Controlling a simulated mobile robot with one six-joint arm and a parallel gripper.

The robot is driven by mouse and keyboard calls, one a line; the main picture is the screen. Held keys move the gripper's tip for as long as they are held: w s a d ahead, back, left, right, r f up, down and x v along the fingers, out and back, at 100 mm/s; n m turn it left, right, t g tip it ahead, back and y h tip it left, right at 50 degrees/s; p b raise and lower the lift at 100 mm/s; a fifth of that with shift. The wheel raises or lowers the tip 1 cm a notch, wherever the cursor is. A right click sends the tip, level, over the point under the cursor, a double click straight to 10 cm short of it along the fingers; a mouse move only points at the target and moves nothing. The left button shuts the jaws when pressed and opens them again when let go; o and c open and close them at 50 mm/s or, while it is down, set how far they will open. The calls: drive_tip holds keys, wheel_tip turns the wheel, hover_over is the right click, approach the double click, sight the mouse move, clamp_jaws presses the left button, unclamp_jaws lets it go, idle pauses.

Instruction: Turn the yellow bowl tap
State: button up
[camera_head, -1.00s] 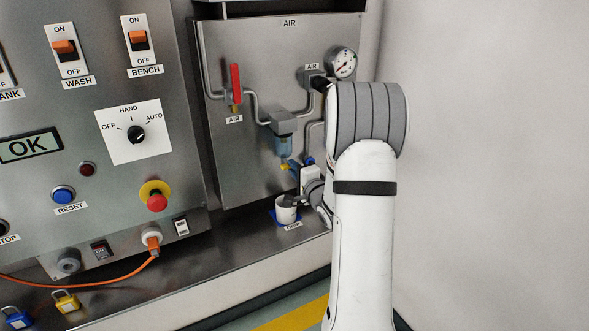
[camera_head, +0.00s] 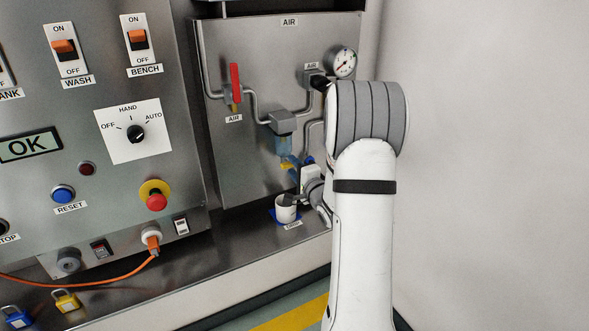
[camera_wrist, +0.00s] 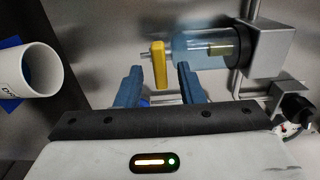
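The yellow bowl tap (camera_wrist: 159,64) is a small bar lever at the end of the clear blue bowl (camera_wrist: 205,47) in the wrist view. In the head view the tap (camera_head: 286,166) shows only as a small yellow patch under the bowl (camera_head: 284,145), partly covered by a blue finger. My gripper (camera_wrist: 160,72) is open, its blue fingers one on each side of the lever's near end. A gap shows on both sides, so I see no grip on it. My arm hides much of the gripper in the head view.
A white cup (camera_head: 286,209) stands on a blue mat below the bowl; it also shows in the wrist view (camera_wrist: 38,70). A red-handled air valve (camera_head: 235,83) and a gauge (camera_head: 343,63) are on the panel. A metal block (camera_wrist: 272,50) caps the bowl.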

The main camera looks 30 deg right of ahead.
drive_tip(key=shift+s, duration=0.1)
drive_tip(key=s, duration=0.7)
drive_tip(key=shift+s+d+b, duration=0.15)
drive_tip(key=shift+s+b, duration=0.2)
drive_tip(key=shift+b, duration=0.05)
